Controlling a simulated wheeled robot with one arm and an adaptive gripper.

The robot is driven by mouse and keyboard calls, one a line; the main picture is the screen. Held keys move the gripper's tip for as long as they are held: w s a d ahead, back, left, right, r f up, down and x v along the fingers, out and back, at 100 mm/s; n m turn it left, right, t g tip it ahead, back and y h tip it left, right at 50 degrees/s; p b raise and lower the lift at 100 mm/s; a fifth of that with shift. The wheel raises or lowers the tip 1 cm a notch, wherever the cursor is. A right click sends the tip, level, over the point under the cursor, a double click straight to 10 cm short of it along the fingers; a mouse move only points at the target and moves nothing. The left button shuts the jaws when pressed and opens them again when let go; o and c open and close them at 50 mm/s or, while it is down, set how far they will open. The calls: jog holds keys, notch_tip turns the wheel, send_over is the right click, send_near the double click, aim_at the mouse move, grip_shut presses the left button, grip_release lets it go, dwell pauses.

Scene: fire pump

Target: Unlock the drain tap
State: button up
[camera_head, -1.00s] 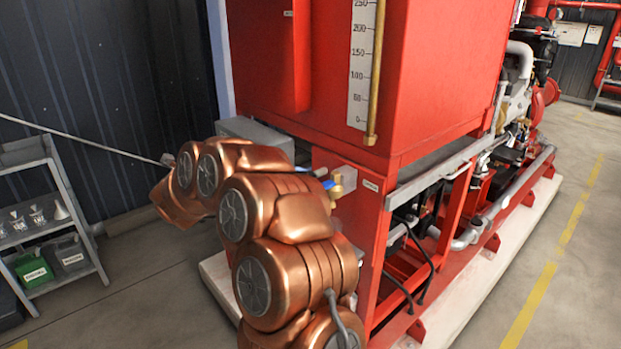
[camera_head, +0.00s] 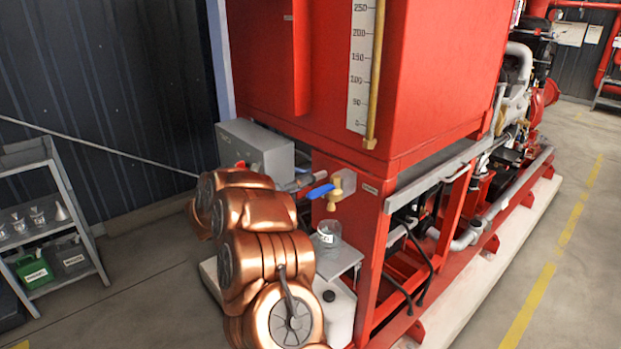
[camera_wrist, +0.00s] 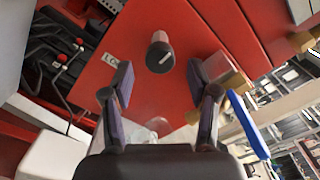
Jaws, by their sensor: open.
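The drain tap (camera_head: 337,190) is a brass valve with a blue lever handle (camera_head: 318,191), on the red stand below the tank. In the wrist view, the blue lever (camera_wrist: 248,125) and brass body (camera_wrist: 232,84) lie right of my gripper (camera_wrist: 159,72), outside its fingers. My gripper is open and empty, pointing at the red panel. A round knob with a black face and pale mark (camera_wrist: 160,57) stands out from that panel, between and beyond the fingertips. A partly readable label (camera_wrist: 109,59) sits left of it. In the head view, my arm hides the gripper.
A glass beaker (camera_head: 328,232) stands on a small shelf (camera_head: 343,262) below the tap, above a white container (camera_head: 338,312). A grey box (camera_head: 257,146) is behind my arm. A grey rack (camera_head: 66,190) stands at left. Floor at right is clear.

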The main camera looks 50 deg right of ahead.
jog(key=shift+s+d+p, duration=0.2)
jog(key=shift+d+p, duration=0.45)
jog(key=shift+d, duration=1.5)
grip_shut()
